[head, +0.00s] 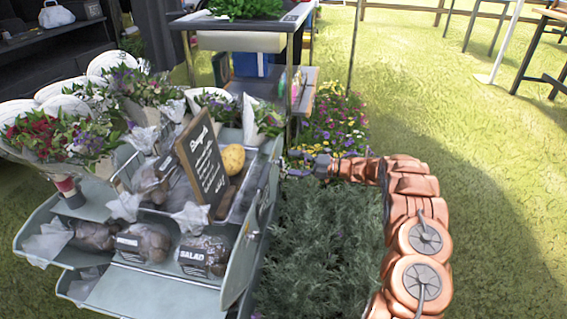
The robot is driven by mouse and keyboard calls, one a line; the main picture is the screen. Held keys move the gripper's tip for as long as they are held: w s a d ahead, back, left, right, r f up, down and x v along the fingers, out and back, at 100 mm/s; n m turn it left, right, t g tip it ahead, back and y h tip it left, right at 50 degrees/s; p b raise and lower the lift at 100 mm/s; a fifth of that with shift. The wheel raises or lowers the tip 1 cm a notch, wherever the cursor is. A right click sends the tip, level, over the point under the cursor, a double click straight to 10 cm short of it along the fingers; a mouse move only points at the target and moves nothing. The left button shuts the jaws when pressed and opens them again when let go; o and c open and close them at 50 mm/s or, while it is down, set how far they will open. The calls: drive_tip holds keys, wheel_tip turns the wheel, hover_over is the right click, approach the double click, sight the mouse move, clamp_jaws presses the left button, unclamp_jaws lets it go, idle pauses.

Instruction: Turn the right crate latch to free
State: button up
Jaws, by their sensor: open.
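A grey-green metal crate stand (240,268) fills the left of the head view, holding bags and flowers. Its right side panel faces my arm, and small dark fittings show on it. The right latch cannot be told apart clearly at this size. My copper-coloured arm reaches in from the right. My gripper (286,165) is at the upper right edge of the crate, pointing left at the side panel. It is open, with nothing visible between its fingers. I cannot tell whether it touches the panel or the latch.
A chalkboard sign (203,165) and a yellow round item (233,158) stand on the crate near my gripper. Wrapped bouquets (72,137) crowd the left. Leafy plants (318,240) grow below my arm. A table (270,30) stands behind. Open grass lies right.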

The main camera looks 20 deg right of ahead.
drive_tip(key=v, duration=0.7)
drive_tip(key=shift+s+d, duration=0.15)
drive_tip(key=shift+d, duration=0.15)
drive_tip(key=w+d+r+m+t+h+p, duration=0.25)
drive_tip(key=w+r+m+h+p, duration=0.3)
drive_tip(key=r, duration=0.75)
drive_tip(key=w+d+r+m+t+h+p, duration=0.1)
drive_tip(key=w+r+m+t+h+p, duration=0.45)
drive_tip(key=r, duration=0.75)
drive_tip(key=s+r+m+g+h+p, duration=0.2)
drive_tip(key=r+m+g+h+p, duration=0.15)
drive_tip(key=r+p, duration=0.4)
drive_tip(key=s+r+m+g+h+p, duration=0.25)
drive_tip(key=r+m+h+p, duration=0.2)
drive_tip(key=r, duration=0.65)
drive_tip(key=s+a+r+m+g+y+p, duration=0.1)
drive_tip(key=s+a+r+m+g+p, duration=0.2)
drive_tip(key=s, duration=1.5)
drive_tip(key=s+a+r+m+g+y+p, duration=0.1)
drive_tip(key=s+a+r+m+g+p, duration=0.3)
drive_tip(key=s+a+p, duration=0.7)
drive_tip(key=s+a+r+m+g+y+p, duration=0.2)
drive_tip(key=s+a+g+p, duration=0.4)
drive_tip(key=s+a, duration=0.8)
drive_tip(key=s+r+m+p, duration=0.1)
drive_tip(key=s+r, duration=0.1)
drive_tip(key=s, duration=1)
drive_tip(key=shift+a+r+g, duration=0.2)
drive_tip(key=shift+a+g, duration=0.1)
drive_tip(key=shift+g, duration=0.1)
